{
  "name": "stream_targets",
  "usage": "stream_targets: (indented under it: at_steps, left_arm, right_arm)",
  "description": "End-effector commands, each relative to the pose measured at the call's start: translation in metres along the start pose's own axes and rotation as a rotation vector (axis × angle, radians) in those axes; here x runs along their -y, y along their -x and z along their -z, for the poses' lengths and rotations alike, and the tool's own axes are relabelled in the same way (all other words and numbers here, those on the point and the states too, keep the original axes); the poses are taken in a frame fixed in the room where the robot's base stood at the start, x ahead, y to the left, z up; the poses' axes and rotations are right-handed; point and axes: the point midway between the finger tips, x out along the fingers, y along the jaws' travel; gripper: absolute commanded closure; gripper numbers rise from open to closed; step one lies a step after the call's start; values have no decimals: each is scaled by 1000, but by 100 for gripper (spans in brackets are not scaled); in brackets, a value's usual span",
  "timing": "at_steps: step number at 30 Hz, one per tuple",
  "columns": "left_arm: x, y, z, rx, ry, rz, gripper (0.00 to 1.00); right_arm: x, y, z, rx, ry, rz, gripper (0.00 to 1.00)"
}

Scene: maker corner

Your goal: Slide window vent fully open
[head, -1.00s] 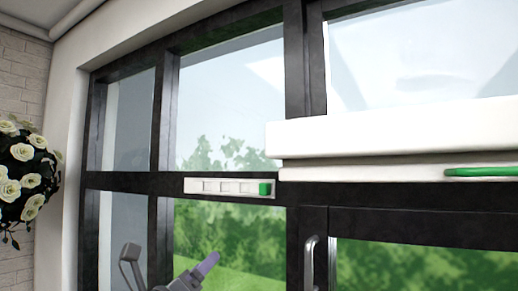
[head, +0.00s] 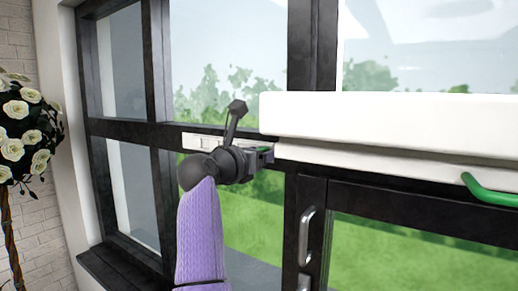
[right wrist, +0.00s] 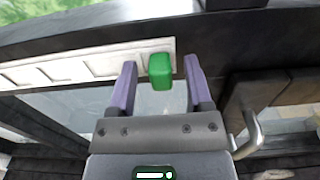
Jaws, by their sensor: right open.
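The window vent (head: 203,141) is a white slotted strip on the dark crossbar of the window; my right gripper and arm hide its right part in the head view. In the right wrist view the vent (right wrist: 90,66) runs to the left, with several rectangular slots showing. Its green slider knob (right wrist: 160,70) is at the strip's right end. My right gripper (head: 265,153) is open in front of the vent. In the right wrist view its two purple fingers (right wrist: 160,64) stand on either side of the knob, with visible gaps. My left gripper is not in view.
A white casing (head: 390,122) juts out right of the vent, close to my right gripper, with a green handle (head: 490,190) below it. A metal window handle (head: 306,236) is below right. A white rose tree (head: 20,140) stands at the far left.

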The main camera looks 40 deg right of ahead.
Motion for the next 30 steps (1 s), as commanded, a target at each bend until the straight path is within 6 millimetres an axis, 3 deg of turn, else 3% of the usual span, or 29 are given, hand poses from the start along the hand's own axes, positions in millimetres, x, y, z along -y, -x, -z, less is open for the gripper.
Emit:
stream_targets:
  at_steps: [3, 12, 30]
  left_arm:
    - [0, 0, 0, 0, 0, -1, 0]
    - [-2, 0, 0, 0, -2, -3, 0]
    - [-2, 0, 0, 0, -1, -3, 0]
  right_arm:
    - [0, 0, 0, 0, 1, 0, 40]
    - [0, 0, 0, 0, 1, 0, 100]
    - [0, 1, 0, 1, 1, 0, 100]
